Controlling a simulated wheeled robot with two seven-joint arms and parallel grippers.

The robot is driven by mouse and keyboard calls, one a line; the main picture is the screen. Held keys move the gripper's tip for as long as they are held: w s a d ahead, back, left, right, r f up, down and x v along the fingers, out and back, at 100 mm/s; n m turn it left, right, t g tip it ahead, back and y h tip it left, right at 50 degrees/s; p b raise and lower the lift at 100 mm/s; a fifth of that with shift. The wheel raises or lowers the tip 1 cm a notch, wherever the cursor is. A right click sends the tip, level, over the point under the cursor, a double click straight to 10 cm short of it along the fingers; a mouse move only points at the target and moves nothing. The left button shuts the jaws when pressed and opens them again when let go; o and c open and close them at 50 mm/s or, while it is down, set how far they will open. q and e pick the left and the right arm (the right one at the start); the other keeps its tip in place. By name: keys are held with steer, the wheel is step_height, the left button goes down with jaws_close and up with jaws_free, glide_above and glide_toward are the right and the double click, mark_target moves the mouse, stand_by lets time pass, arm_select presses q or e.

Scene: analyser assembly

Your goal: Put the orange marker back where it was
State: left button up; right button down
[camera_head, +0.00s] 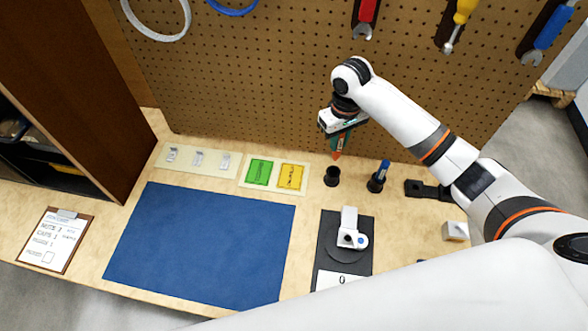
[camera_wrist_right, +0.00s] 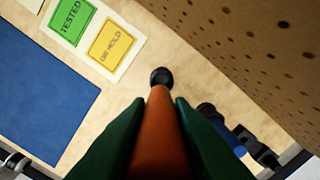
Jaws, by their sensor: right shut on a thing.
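My right gripper (camera_head: 340,132) is shut on the orange marker (camera_head: 338,152), which points down in front of the pegboard. In the right wrist view, the marker (camera_wrist_right: 160,135) lies between the two green fingers of the gripper (camera_wrist_right: 152,104). An empty-looking black round holder (camera_head: 332,177) stands on the table below the marker, a little apart from it. In the right wrist view, this holder (camera_wrist_right: 161,76) appears just beyond the marker's end. A second black holder with a blue marker (camera_head: 380,172) stands to its right. My left gripper is not in view.
Green and yellow label cards (camera_head: 259,172) lie left of the holders. A blue mat (camera_head: 200,245) covers the table's left middle. A black base with a white device (camera_head: 350,230) stands in front. The pegboard (camera_head: 250,80) rises close behind the gripper. Dark parts (camera_head: 425,190) lie at right.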

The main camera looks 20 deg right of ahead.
mark_target(336, 160)
steer(key=shift+w+f, duration=0.15)
steer(key=shift+f, duration=0.3)
steer(key=f, duration=0.4)
steer(key=shift+s+d+p, duration=0.25)
steer(key=shift+s+p, duration=0.1)
steer(key=shift+p, duration=0.05)
steer(key=shift+w+a+f, duration=0.1)
steer(key=shift+f, duration=2.35)
steer(key=shift+f, duration=0.1)
steer(key=c, duration=1.3)
jaws_free()
step_height(336, 160, up, 12)
steer(key=shift+r, duration=0.15)
